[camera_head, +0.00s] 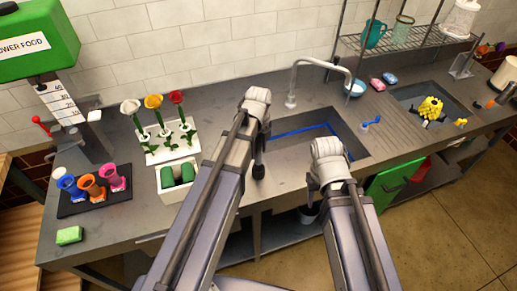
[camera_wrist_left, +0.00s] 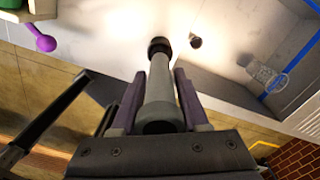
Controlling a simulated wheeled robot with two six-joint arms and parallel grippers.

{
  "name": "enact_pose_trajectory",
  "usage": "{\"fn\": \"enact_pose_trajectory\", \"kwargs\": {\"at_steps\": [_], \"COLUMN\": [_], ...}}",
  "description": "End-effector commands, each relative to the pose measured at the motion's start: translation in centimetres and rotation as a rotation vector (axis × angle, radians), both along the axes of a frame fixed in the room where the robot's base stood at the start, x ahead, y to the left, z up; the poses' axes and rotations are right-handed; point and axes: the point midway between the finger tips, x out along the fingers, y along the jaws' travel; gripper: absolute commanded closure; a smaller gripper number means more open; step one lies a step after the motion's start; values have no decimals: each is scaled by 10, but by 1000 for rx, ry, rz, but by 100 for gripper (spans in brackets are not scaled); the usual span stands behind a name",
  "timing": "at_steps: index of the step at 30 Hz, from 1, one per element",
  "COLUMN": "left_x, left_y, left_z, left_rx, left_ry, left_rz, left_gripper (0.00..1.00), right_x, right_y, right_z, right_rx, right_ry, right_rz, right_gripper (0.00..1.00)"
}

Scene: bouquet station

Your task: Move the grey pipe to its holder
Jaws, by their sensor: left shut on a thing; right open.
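The grey pipe (camera_wrist_left: 160,88) shows in the left wrist view, a cylinder with dark ends. It lies lengthwise between the purple fingers of my left gripper (camera_wrist_left: 160,95), which is shut on it. In the head view, my left gripper (camera_head: 258,168) hangs over the counter just left of the sink, and its arm hides most of it and the pipe. A small dark round fitting (camera_wrist_left: 195,41) shows on the counter beside the pipe's far end; I cannot tell whether it is the holder. My right gripper (camera_head: 327,190) is in front of the sink, its fingers mostly hidden.
The sink (camera_head: 340,135) with a grey faucet (camera_head: 318,63) lies right of my left gripper. A flower rack (camera_head: 170,150), white box (camera_head: 166,193) and dark tray of colored cups (camera_head: 82,205) stand to the left. The counter between box and sink is mostly clear.

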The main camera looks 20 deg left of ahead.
Motion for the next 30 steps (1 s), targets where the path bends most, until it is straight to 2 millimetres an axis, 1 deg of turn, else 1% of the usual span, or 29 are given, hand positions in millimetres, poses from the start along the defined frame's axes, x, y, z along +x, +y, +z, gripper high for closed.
{"fn": "enact_pose_trajectory", "kwargs": {"at_steps": [9,22,30], "left_x": [0,0,0], "left_y": [0,0,0], "left_z": [-10,-11,-17], "left_rx": [0,0,0], "left_ry": [0,0,0], "left_rz": [0,0,0], "left_gripper": [100,100,100], "right_x": [0,0,0], "right_y": [0,0,0], "right_z": [-10,-11,-17], "right_rx": [0,0,0], "right_ry": [0,0,0], "right_rz": [0,0,0], "right_gripper": [50,50,50]}}
